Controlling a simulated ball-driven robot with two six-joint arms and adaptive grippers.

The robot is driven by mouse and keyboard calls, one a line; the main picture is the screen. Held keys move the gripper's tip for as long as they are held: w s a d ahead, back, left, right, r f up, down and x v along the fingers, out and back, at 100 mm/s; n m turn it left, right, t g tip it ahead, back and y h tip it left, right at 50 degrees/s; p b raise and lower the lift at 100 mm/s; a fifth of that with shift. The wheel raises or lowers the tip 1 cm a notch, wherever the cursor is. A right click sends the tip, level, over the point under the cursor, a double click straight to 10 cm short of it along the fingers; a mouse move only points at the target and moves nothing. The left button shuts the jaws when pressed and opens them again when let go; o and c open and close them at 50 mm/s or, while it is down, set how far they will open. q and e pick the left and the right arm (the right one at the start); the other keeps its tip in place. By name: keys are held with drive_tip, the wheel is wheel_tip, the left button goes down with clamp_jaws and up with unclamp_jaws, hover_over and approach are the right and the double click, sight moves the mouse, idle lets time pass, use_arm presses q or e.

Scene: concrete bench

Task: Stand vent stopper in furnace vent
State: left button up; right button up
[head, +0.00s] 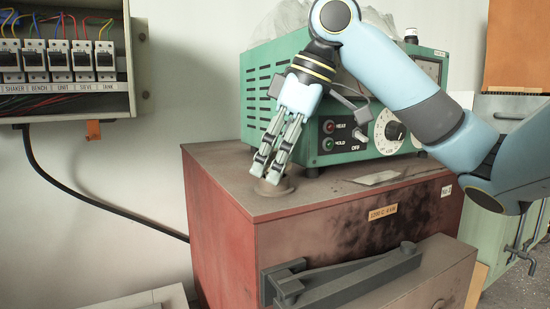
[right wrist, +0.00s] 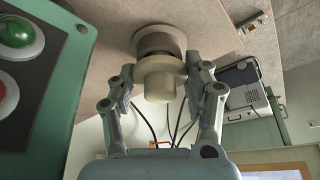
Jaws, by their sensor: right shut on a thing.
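The vent stopper (right wrist: 160,82) is a cream knob with a wider flange, seen between the fingers in the right wrist view. My right gripper (head: 267,170) points down over the furnace top in the head view and is shut on the stopper; it also shows in the right wrist view (right wrist: 159,95). The furnace vent (right wrist: 160,36) is a pale round collar on the furnace top, in line with the stopper. A darker band shows between flange and collar; I cannot tell how deep the stopper sits. In the head view the fingers mostly hide the stopper. My left gripper is out of view.
The red furnace (head: 222,219) has a grey door handle (head: 345,279) in front. A green control box (head: 262,85) stands on its top, close behind my gripper. A flat metal plate (head: 378,178) lies at right. A breaker box (head: 65,60) hangs at left.

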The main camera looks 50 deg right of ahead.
drive_tip(key=shift+f, duration=0.55)
drive_tip(key=o, duration=1.1)
drive_tip(key=shift+o, duration=0.2)
